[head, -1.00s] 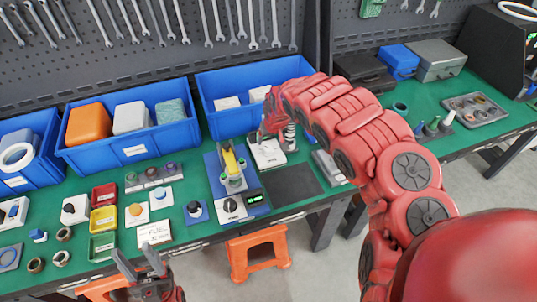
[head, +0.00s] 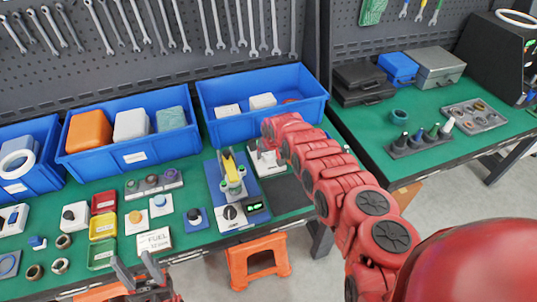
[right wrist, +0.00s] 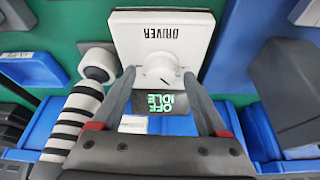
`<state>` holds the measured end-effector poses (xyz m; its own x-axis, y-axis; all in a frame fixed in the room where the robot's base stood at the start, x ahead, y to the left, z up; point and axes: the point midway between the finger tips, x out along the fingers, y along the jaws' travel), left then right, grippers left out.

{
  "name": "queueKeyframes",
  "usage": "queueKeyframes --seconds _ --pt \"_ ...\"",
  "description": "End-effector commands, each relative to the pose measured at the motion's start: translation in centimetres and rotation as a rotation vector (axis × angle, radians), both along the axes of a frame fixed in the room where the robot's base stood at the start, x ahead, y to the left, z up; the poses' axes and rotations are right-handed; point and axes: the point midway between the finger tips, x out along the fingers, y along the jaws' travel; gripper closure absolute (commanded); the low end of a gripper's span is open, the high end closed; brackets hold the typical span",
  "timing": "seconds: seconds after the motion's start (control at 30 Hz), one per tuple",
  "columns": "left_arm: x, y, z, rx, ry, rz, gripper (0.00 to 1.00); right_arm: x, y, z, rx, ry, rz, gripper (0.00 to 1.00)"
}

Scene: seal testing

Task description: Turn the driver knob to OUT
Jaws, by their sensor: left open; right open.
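The white driver panel (right wrist: 160,30) shows in the right wrist view, its DRIVER label upside down. In the head view the panel (head: 270,166) is partly covered by my right arm, which hides the knob. My left gripper (head: 137,270) is open and empty in front of the bench.
A black-and-white striped cylinder (right wrist: 72,118) stands close beside the panel. A blue-based fixture (head: 220,186) with a yellow clamp and a black dial is left of the panel. A blue bin (head: 262,112) stands behind. A dark mat (head: 290,197) lies in front.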

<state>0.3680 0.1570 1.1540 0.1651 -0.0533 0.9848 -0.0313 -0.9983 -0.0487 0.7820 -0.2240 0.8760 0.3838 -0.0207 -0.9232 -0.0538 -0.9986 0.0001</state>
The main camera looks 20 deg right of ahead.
Motion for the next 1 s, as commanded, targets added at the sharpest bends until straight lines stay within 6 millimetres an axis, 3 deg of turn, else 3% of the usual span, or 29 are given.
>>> queueKeyframes --seconds 0.23,0.27,0.67,1.0 --pt "-0.01 0.00 0.00 0.000 0.000 0.000 0.50 -0.02 0.01 -0.04 0.000 0.001 0.000 0.24" --pt "0.00 0.00 0.00 0.000 0.000 0.000 0.50 -0.02 0.00 -0.05 0.000 0.001 0.000 0.27" --pt "0.00 0.00 0.00 0.000 0.000 0.000 0.50 -0.04 0.00 -0.06 0.000 0.001 0.000 0.99" --pt "0.00 0.00 -0.46 0.000 0.000 0.000 0.50 -0.05 -0.04 -0.20 0.001 0.002 0.035 1.00"
